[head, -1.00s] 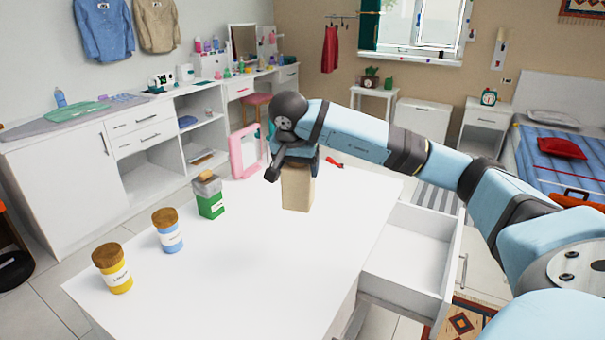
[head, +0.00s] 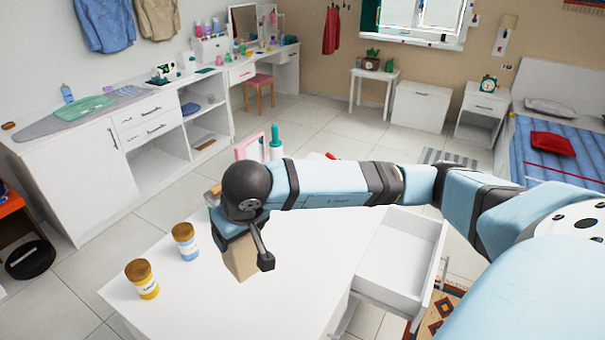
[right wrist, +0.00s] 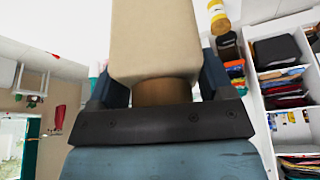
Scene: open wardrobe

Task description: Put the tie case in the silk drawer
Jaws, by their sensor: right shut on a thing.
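My right gripper (right wrist: 157,90) is shut on the brown lid or neck (right wrist: 160,92) of a beige, block-shaped container (head: 240,260). The container also fills the top middle of the right wrist view (right wrist: 153,38). It is tilted in the head view, over the left part of the white table; I cannot tell whether it touches the top. I read no label on it, so I cannot confirm it is the tie case. An open, empty white drawer (head: 393,272) juts from the table's right side; no label shows. My left gripper is not in view.
A yellow jar (head: 142,279) and a blue-white jar (head: 186,241) with brown lids stand on the table's left part. A pink frame (head: 248,147) and teal-topped bottle (head: 276,150) stand beyond. The table's middle (head: 310,260) is clear.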

